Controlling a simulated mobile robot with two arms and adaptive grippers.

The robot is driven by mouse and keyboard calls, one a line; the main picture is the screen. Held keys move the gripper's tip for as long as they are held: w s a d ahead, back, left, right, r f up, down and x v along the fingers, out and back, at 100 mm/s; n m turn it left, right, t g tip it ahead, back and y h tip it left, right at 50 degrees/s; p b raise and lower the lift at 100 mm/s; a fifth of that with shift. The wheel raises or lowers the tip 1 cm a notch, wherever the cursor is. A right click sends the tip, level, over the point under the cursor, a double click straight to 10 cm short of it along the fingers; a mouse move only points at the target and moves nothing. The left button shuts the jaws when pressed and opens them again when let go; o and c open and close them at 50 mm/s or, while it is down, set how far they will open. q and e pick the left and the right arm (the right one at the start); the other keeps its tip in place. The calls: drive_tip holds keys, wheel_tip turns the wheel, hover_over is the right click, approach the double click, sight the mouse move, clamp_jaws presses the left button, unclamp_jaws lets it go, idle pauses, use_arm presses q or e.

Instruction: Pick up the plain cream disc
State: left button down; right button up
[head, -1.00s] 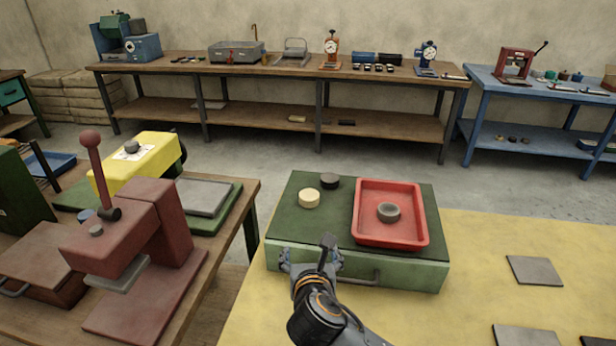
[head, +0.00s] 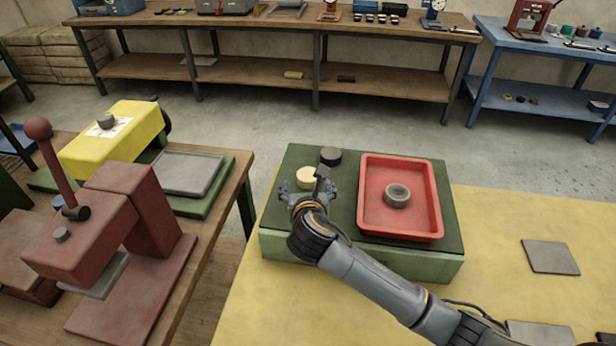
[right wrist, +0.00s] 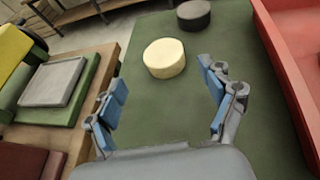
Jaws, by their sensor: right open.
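The plain cream disc (head: 308,177) sits on the green-topped box (head: 283,232), left of the red tray. It also shows in the right wrist view (right wrist: 164,58), ahead of the fingers and whole. My right gripper (head: 306,190) is open and empty on the near side of the disc. In the right wrist view its two blue-padded fingers (right wrist: 163,92) are spread wide, with bare green surface between them. A dark grey disc (head: 330,156) lies just behind the cream disc; it also shows in the right wrist view (right wrist: 194,14). My left gripper is not in view.
The red tray (head: 366,205) holds a grey ring (head: 397,195) and stands right of the discs. A red lever press (head: 110,235) stands on the wooden table at left. Grey plates (head: 550,256) lie on the yellow surface at right.

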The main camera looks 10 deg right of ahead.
sight(308, 178)
drive_tip(key=shift+d+p+x, duration=0.15)
drive_tip(key=shift+x, duration=1.65)
drive_tip(key=shift+d+p+x, duration=0.1)
drive_tip(key=shift+p+x, duration=0.05)
drive_tip(key=shift+x, duration=1.6)
drive_tip(key=shift+s, duration=0.1)
drive_tip(key=c, duration=1.3)
